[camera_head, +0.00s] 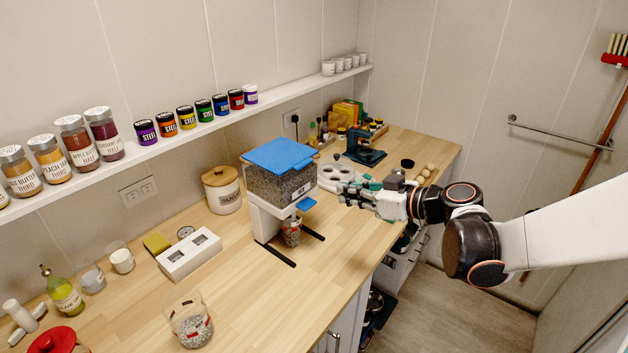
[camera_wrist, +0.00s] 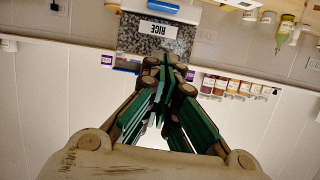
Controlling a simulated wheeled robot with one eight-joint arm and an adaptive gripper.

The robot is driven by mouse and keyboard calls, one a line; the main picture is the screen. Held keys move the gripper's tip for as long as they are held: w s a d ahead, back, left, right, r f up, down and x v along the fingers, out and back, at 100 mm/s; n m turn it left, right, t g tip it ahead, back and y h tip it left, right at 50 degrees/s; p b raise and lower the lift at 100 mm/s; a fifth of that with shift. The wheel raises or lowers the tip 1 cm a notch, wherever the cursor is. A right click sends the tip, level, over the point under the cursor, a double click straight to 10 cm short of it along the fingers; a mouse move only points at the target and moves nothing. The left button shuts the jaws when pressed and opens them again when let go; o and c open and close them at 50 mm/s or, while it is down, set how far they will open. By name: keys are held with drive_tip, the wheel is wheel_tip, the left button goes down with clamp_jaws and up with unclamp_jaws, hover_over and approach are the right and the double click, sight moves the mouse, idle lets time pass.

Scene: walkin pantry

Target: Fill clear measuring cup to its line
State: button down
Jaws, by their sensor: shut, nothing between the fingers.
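A rice dispenser (camera_head: 281,187) with a blue lid, a speckled grey hopper and a white stand is on the wooden counter. Its blue lever (camera_head: 306,203) sticks out at the front. A clear cup (camera_head: 291,231) with grey and reddish contents stands under the spout; its line cannot be made out. Another clear vessel (camera_head: 190,318), part filled with grey grains, stands at the front of the counter. My gripper (camera_head: 345,190) is shut and empty, right of the dispenser. In the wrist view the closed fingertips (camera_wrist: 166,62) point at the upside-down RICE label (camera_wrist: 158,29).
A white two-window device (camera_head: 189,257) and a sugar canister (camera_head: 222,190) stand left of the dispenser. A shelf (camera_head: 160,147) of jars runs above. The counter front is mostly clear.

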drive_tip(key=shift+w+r+n, duration=0.1)
drive_tip(key=shift+w+n, duration=0.2)
drive_tip(key=shift+w, duration=0.2)
drive_tip(key=b, duration=0.2)
hover_over(307, 204)
drive_tip(key=s+d, duration=0.2)
drive_tip(key=d, duration=0.1)
wheel_tip(307, 204, down, 2)
drive_tip(key=shift+a+f, duration=0.1)
drive_tip(key=shift+f, duration=0.1)
drive_tip(key=f, duration=0.3)
drive_tip(key=shift+w+a+b, duration=0.35)
drive_tip(key=shift+w+b, duration=0.05)
drive_tip(key=shift+f, duration=0.55)
